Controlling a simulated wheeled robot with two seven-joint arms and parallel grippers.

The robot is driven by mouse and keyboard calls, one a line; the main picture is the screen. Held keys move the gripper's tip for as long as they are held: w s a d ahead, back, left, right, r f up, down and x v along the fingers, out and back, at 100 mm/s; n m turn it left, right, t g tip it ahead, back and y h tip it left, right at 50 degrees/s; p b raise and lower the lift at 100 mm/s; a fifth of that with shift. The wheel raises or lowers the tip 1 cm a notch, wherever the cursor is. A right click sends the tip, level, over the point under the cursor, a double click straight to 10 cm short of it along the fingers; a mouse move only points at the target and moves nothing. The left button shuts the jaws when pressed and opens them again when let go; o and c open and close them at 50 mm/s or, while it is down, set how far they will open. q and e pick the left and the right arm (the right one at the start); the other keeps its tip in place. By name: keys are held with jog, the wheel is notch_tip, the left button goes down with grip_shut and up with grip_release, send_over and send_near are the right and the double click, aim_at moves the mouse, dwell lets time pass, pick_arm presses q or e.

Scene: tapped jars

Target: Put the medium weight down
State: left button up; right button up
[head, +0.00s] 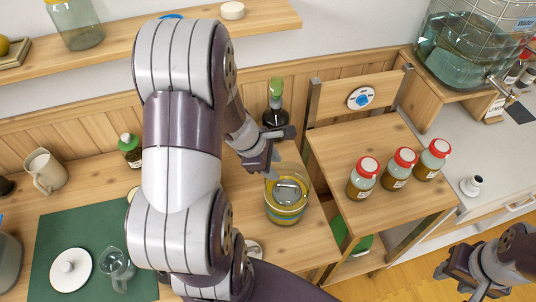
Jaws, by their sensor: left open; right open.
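A glass jar (285,212) with yellowish contents stands on the wooden counter, right of my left arm. A round greyish disc (287,191) shows inside it near the top; it may be the medium weight, but I cannot tell for certain. My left gripper (274,158) is open above the jar's back left rim; no weight shows between its fingers. A small round item (253,247) lies in front of the jar, partly hidden by my arm. My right gripper (463,279) is open and empty at the lower right, over the floor.
Several things stand around: three red-lidded jars (396,170) on a wooden stand, a dark bottle (275,104) behind the glass jar, and a large tapped jar (462,45) at the back right. A green mat (50,230) holds a white lid (71,268) and a glass jug (115,264).

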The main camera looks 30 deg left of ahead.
pick_arm(q)
jog(key=s+d+r+m+g+y, duration=0.1)
jog(key=s+d+r+m, duration=0.1)
jog(key=m, duration=0.9)
jog(key=s+d+r+m+g+y, duration=0.1)
jog(key=d+m, duration=0.5)
jog(key=m, duration=0.6)
notch_tip(320, 180, up, 3)
jog(key=shift+s+f+g+y, duration=0.1)
jog(key=shift+s+g+y, duration=0.3)
jog(key=shift+s, duration=0.75)
